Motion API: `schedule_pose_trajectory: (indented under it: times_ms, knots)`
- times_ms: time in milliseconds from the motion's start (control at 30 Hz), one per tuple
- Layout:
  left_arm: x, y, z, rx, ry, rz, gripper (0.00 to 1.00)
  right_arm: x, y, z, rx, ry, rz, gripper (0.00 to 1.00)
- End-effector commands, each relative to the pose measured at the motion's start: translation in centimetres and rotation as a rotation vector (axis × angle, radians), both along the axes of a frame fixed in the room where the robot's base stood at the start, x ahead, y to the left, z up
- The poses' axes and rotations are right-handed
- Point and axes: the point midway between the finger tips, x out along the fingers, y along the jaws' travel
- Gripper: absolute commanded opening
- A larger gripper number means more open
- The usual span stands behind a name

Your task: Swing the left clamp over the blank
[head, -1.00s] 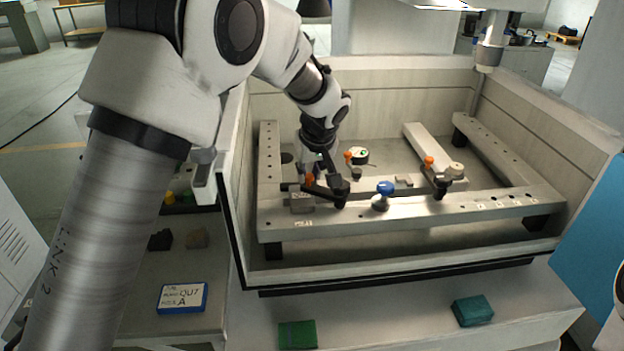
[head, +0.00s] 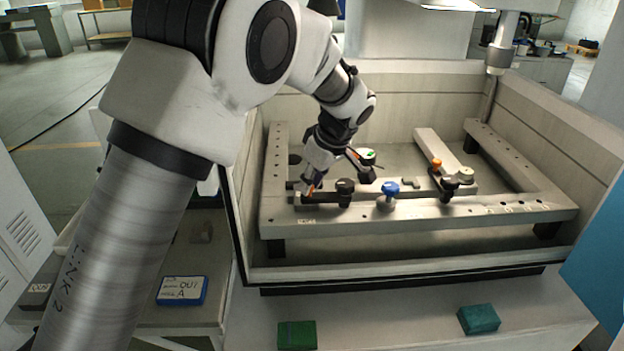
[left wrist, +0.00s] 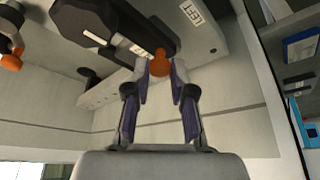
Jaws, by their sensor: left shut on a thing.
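My left gripper (head: 312,183) reaches down over the left end of the fixture's front rail and is shut on an orange knob. In the left wrist view the fingers (left wrist: 160,68) pinch this orange knob (left wrist: 160,64) on the left clamp. The clamp's black arm (left wrist: 108,30) lies beside it, next to a "LEFT" label on the rail. In the head view the clamp's black knob (head: 345,187) stands over the front rail. The right clamp (head: 447,188), with an orange tip, stands farther right. I cannot pick out the blank for certain. My right gripper is out of view.
A blue knob (head: 389,189) stands on the front rail (head: 410,209) between the clamps. Tank walls enclose the frame. A machine head (head: 499,58) hangs at the back right. Green (head: 296,334) and teal (head: 479,319) blocks lie in front, a blue-edged sign (head: 182,290) at left.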

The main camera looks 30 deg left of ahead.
Motion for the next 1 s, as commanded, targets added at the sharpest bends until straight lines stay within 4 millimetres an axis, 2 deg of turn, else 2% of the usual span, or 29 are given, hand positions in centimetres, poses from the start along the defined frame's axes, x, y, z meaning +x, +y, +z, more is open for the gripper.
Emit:
schedule_pose_trajectory:
  times_ms: [333,367,400,433,767,867,1000]
  knots:
    - [-0.2,0.0,-0.4,-0.001,0.009,0.006,0.00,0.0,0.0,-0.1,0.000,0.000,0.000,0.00]
    - [-0.2,0.0,-0.4,0.000,0.010,0.006,0.30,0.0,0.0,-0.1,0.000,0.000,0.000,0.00]
    - [-0.2,0.0,-0.4,-0.001,0.009,0.006,0.44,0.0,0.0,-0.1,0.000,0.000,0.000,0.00]
    - [-0.2,0.0,-0.3,-0.001,0.009,0.006,0.49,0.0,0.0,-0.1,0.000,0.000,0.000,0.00]
    - [-0.1,-0.1,0.2,0.000,0.003,0.003,0.49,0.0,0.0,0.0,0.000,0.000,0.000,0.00]
    - [-0.1,-0.6,1.4,0.002,0.000,0.002,0.49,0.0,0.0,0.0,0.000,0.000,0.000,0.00]
    - [-0.4,-1.8,4.4,0.001,-0.003,0.002,0.49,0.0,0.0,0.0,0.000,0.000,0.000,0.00]
